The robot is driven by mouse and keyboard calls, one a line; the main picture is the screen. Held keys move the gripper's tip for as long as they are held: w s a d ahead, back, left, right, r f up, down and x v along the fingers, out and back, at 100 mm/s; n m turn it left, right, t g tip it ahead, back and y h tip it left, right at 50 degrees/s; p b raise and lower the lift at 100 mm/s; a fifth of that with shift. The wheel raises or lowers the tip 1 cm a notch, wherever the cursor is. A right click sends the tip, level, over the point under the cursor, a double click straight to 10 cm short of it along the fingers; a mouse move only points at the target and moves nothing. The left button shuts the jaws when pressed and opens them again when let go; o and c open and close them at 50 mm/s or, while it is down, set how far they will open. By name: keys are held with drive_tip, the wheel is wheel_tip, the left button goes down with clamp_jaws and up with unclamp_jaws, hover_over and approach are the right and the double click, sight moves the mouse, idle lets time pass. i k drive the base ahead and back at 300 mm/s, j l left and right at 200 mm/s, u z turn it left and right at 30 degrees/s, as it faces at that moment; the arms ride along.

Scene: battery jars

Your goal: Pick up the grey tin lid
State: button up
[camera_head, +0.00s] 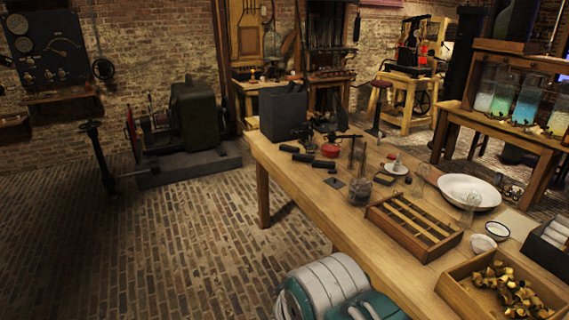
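I cannot clearly pick out a grey tin lid on the wooden workbench (322,217). A small dark grey flat piece (334,183) lies near the bench's left edge, but it looks squarish and is too small to identify. A round red object (330,151) sits farther back among dark cylinders (324,164). A small white dish with a dark rim (496,230) and a pale cup-like piece (482,243) are at the right. My gripper is not in view.
A slotted wooden rack (402,234), a glass jar with dark contents (360,190), a large white basin (482,190) and a box of brass pieces (457,297) crowd the bench. A machine (190,120) stands at back left.

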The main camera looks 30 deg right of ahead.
sight(337, 184)
drive_tip(key=i+z, duration=0.15)
drive_tip(key=i, duration=0.6)
drive_tip(key=i+j+z, duration=0.15)
drive_tip(key=i, duration=0.55)
drive_tip(key=i+z, duration=0.4)
drive_tip(key=i, duration=0.15)
drive_tip(key=i+j+z, duration=0.35)
drive_tip(key=i, duration=0.25)
drive_tip(key=i+z, duration=0.25)
drive_tip(key=z, duration=0.2)
drive_tip(key=i+z, duration=0.25)
drive_tip(key=z, duration=0.25)
drive_tip(key=i+j+z, duration=0.2)
drive_tip(key=z, duration=0.25)
